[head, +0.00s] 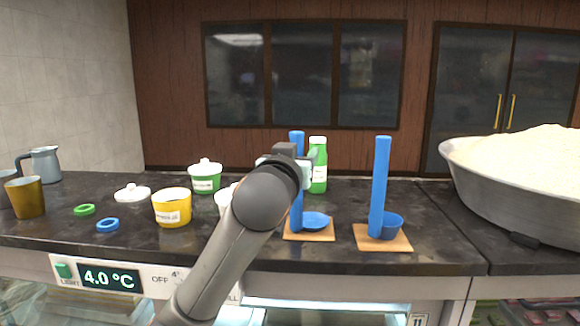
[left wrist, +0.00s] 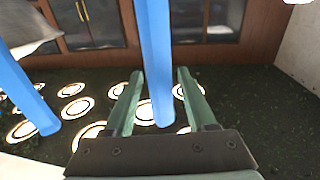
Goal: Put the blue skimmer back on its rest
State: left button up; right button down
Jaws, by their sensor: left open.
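The blue skimmer, with a shallow flat head (head: 315,221), stands with its handle upright on a wooden board (head: 310,236) in the head view. My left arm hides part of it. My left gripper (head: 284,160) is at the upper part of this handle. My right gripper is not in view.
A blue ladle (head: 380,185) with a deeper bowl stands on another board (head: 398,243) to the right. A green bottle (head: 319,180) stands behind. A yellow tub (head: 172,208) and green tub (head: 205,184) are left. A large metal pan (head: 490,192) is far right.

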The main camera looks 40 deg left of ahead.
pick_arm(q)
jog(key=b+v, duration=0.1)
jog(key=v, duration=0.9)
jog(key=shift+s, duration=0.2)
jog(key=shift+d, duration=0.1)
